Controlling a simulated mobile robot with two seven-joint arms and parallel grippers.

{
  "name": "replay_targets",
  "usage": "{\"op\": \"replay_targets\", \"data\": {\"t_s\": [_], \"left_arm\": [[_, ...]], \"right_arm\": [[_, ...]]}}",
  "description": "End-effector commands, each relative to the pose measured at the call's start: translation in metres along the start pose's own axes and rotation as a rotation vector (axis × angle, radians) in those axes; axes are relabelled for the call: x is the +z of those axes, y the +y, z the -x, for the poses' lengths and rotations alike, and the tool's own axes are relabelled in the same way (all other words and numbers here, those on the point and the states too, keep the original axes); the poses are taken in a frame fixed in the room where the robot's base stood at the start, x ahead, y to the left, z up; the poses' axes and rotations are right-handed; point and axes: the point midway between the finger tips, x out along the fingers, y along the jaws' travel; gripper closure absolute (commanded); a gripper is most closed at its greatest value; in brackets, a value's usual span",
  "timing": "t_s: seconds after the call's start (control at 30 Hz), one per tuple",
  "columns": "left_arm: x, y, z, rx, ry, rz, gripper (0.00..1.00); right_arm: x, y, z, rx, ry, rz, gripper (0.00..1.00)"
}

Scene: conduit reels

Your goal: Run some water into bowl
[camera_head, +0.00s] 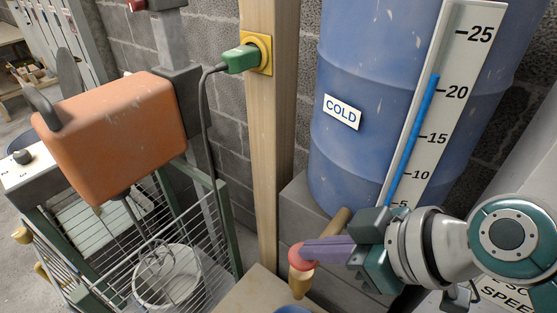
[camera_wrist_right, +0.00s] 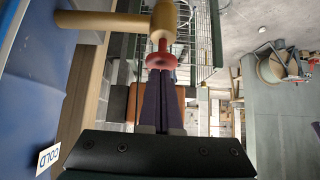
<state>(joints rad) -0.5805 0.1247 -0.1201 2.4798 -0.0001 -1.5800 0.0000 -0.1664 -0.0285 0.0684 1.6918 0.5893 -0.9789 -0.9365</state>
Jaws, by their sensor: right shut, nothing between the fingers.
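The tap (camera_head: 301,284) is brass-coloured with a red knob (camera_head: 297,256), on a pipe from the blue barrel (camera_head: 350,155) marked COLD. In the right wrist view the tap (camera_wrist_right: 166,22) and its red knob (camera_wrist_right: 160,60) are straight beyond my fingertips. My right gripper (camera_head: 306,250) has purple fingers, shut with nothing between them, the tips at the knob; I cannot tell whether they touch. Its closed fingers also show in the wrist view (camera_wrist_right: 161,80). A blue rim, likely the bowl (camera_head: 292,310), shows at the bottom edge below the tap; most is cut off. My left gripper is out of view.
A level gauge (camera_head: 444,100) stands in front of the barrel, its blue column just above 20. A wooden post (camera_head: 268,150) carries a green plug (camera_head: 241,58). An orange mixer (camera_head: 115,135) hangs over a white bucket (camera_head: 167,278) by a wire rack at left.

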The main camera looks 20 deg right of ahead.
Motion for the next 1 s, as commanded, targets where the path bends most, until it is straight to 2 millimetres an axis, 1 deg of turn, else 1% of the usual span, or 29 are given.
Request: {"op": "replay_targets", "data": {"t_s": [0.07,0.23,0.37,1.0], "left_arm": [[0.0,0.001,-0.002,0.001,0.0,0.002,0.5],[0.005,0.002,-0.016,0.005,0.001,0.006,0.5],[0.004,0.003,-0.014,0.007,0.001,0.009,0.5],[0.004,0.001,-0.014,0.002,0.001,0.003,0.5]], "right_arm": [[0.002,0.0,-0.001,0.0,0.0,0.001,1.0],[0.017,0.0,-0.016,-0.001,-0.002,0.003,1.0],[0.015,0.0,-0.015,-0.001,-0.002,0.001,1.0],[0.019,-0.001,-0.015,-0.003,-0.01,-0.001,1.0]]}}
